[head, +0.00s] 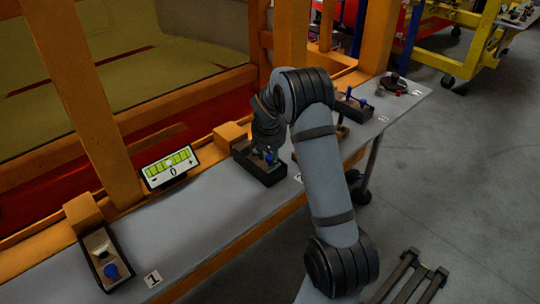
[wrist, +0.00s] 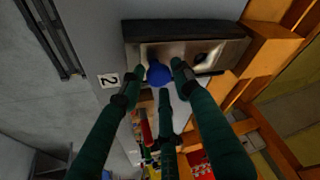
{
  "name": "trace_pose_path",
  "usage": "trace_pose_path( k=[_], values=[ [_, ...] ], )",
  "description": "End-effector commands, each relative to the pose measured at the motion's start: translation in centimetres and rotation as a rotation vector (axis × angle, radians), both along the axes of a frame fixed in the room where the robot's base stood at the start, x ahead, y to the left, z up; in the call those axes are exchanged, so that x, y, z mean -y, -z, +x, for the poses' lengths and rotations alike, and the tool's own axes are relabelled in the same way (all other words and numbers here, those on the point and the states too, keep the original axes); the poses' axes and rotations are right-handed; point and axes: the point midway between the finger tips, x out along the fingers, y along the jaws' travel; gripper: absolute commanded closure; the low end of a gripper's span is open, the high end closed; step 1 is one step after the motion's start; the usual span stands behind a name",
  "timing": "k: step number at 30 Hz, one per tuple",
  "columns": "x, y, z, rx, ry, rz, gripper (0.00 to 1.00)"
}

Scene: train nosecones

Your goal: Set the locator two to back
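Locator two (head: 246,158) is a dark box on the grey bench, beside an orange block. In the wrist view locator two (wrist: 222,52) has a metallic top plate with a dark hole to the right. Its blue knob (wrist: 158,75) is at the plate's left part, on the side of the label "2" (wrist: 108,80). My gripper (wrist: 158,80) has dark green fingers spread around the knob, with tips close to it; contact cannot be told. In the head view my gripper (head: 266,146) is over locator two, and the wrist partly covers it.
Locator one (head: 97,242), with a blue knob, is at the lower left by label "1" (head: 152,278). A display (head: 172,168) reading 0 stands between them. More locators (head: 350,106) sit farther along the bench. Orange posts (head: 85,100) stand behind.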

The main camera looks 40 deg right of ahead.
Motion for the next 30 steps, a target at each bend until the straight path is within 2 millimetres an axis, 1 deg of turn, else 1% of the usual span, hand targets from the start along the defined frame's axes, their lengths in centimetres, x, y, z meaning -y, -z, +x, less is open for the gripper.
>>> trace_pose_path(
  k=[2, 15, 27, 29, 30],
  values=[
    [0.0, -0.01, 0.0, 0.0, 0.0, 0.0, 0.74],
    [0.01, -0.14, 0.13, 0.004, -0.002, -0.002, 1.0],
    [0.05, -0.23, 0.19, 0.007, -0.003, -0.004, 1.0],
    [0.13, -0.12, -0.17, 0.008, -0.002, -0.004, 1.0],
    [0.2, -0.01, -0.67, 0.009, -0.001, -0.004, 1.0]
  ],
)
